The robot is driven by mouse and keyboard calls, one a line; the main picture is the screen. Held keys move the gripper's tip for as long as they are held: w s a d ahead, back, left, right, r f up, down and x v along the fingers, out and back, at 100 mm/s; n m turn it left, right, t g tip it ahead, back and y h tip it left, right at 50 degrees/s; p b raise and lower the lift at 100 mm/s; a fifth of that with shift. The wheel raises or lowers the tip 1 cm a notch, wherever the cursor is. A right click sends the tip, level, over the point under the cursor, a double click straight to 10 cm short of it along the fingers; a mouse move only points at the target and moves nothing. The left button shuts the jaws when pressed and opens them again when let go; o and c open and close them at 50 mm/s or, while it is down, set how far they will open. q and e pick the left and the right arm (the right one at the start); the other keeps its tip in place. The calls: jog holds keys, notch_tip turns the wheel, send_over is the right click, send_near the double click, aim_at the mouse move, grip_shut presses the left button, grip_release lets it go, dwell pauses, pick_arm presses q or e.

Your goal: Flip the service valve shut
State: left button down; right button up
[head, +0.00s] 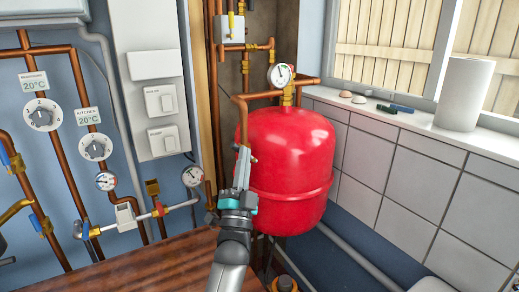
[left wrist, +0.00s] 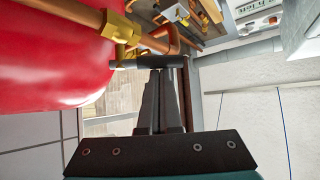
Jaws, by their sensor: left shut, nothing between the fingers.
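My left gripper (head: 243,152) is shut and empty, pointing up in front of the left side of the red expansion vessel (head: 290,160). In the left wrist view, its closed fingers (left wrist: 160,75) reach a dark grey crossbar (left wrist: 125,64), close to a copper pipe with a brass fitting (left wrist: 118,27). The crossbar may be the service valve's lever; I cannot tell for sure, nor whether the fingers touch it. In the head view, the copper pipe (head: 240,104) and brass fitting (head: 288,95) sit above the vessel. My right gripper is not in view.
A pressure gauge (head: 280,75) stands above the vessel. Copper pipes, dials and other valves, one with a red handle (head: 158,210), cover the left wall. A wooden surface (head: 150,268) lies below them. A white roll (head: 466,95) stands on the windowsill at right.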

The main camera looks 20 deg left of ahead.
pick_arm(q)
jog(key=shift+s+a+f+b, duration=0.1)
jog(key=shift+s+f+b, duration=0.05)
jog(key=shift+f+b, duration=0.35)
dwell(1.8)
jog(key=v, duration=1.2)
jog(key=shift+r, duration=0.1)
